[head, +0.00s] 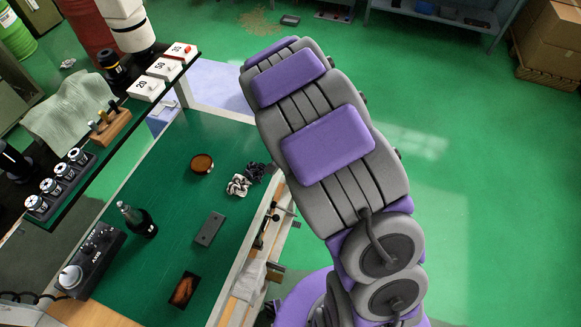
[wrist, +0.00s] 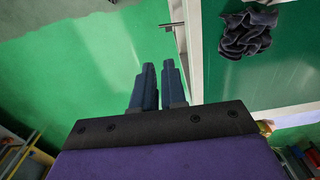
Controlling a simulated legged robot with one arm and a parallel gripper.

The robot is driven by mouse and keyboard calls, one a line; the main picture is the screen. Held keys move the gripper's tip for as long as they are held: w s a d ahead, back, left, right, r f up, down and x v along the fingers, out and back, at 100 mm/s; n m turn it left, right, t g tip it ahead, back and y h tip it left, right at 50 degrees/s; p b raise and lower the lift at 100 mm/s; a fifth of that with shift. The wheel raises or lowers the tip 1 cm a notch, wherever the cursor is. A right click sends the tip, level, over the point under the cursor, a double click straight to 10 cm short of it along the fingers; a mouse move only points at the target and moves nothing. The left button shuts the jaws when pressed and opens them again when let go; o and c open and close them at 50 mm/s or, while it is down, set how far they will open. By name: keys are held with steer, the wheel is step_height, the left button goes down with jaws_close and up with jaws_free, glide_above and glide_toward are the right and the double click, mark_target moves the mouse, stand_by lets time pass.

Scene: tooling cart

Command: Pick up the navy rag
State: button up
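The navy rag (head: 256,171) lies crumpled on the green top of the cart (head: 185,215), near its right edge in the head view. It also shows in the wrist view as a dark, folded heap (wrist: 248,33) at the upper right. My gripper (wrist: 159,66) shows in the wrist view with two dark blue fingers and a narrow, empty gap between them. In that view the fingers are over the green floor, left of the cart's pale edge and apart from the rag. The gripper cannot be made out in the head view.
A raised shelf (head: 110,145) runs along the left. A metal handle (wrist: 172,25) sticks out from the cart's edge.

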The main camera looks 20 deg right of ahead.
steer(key=o, duration=0.7)
steer(key=shift+d, duration=0.45)
steer(key=o, duration=0.3)
steer(key=shift+a, duration=0.1)
steer(key=shift+o, duration=1.2)
steer(key=shift+a, duration=0.2)
